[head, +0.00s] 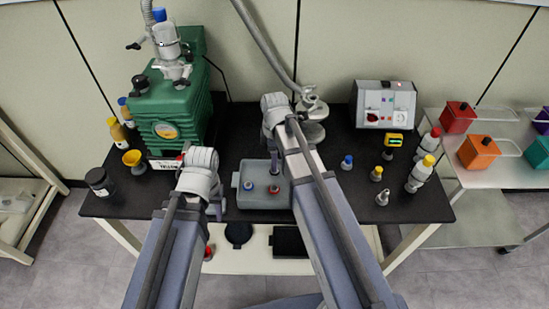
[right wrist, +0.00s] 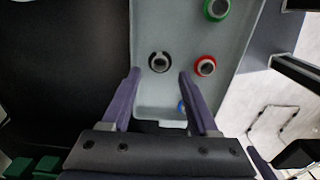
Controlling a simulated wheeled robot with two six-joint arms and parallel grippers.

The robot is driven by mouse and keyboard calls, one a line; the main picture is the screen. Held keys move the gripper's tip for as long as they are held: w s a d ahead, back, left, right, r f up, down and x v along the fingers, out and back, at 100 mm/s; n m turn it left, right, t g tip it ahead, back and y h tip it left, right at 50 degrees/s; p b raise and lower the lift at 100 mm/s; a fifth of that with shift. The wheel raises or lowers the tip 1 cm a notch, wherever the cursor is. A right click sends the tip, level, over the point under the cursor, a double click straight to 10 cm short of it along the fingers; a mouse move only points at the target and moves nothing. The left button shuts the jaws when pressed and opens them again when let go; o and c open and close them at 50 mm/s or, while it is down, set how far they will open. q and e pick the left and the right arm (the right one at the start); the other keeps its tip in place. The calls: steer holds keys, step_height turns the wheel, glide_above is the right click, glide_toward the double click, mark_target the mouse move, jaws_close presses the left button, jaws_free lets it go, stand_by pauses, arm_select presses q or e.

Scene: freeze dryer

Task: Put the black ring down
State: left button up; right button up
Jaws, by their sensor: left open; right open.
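The black ring (right wrist: 152,62) lies in the grey tray (right wrist: 146,22) in the right wrist view, around a pale round centre. My right gripper (right wrist: 158,74) is open, with its two fingers apart on either side of the near part of the ring and not closed on it. In the head view my right gripper (head: 273,158) points down over the back of the tray (head: 262,202), and the black ring is hidden there. My left gripper (head: 217,206) is at the tray's left side, open and empty as far as I can see.
A red ring (right wrist: 206,66), a green ring (right wrist: 216,9) and a partly hidden blue ring (right wrist: 181,106) share the tray. A green machine (head: 175,110) stands at left on the black table (head: 330,200). Several small bottles and a control box (head: 384,104) stand at right.

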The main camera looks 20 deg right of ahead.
step_height(320, 180, up, 9)
steer(key=p, duration=0.8)
steer(key=s+a+m+h, duration=0.1)
steer(key=s+a+m, duration=0.9)
steer(key=s, duration=0.5)
steer(key=shift+a+f+m+b, duration=0.2)
steer(key=shift+a+m+b, duration=0.15)
steer(key=shift+m, duration=0.15)
